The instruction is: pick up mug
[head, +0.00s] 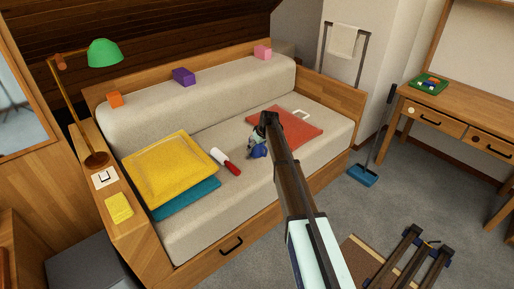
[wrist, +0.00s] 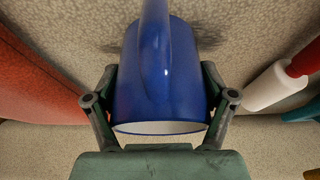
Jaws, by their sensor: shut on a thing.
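The blue mug (wrist: 150,90) fills the middle of the wrist view, with its white-lined rim toward me and its handle on the upper side. My gripper (wrist: 160,98) is shut on the mug, one finger on each side of its body. In the head view the mug (head: 258,152) shows as a small blue shape on the seat of the sofa, partly hidden by my gripper (head: 255,143) and arm. I cannot tell whether it touches the seat.
A red cushion (head: 302,130) lies just right of the mug. A red and white roller-like item (head: 226,162) lies to its left. Yellow (head: 168,170) and teal (head: 187,199) cushions are farther left. The backrest (head: 200,95) rises behind, with small blocks on top.

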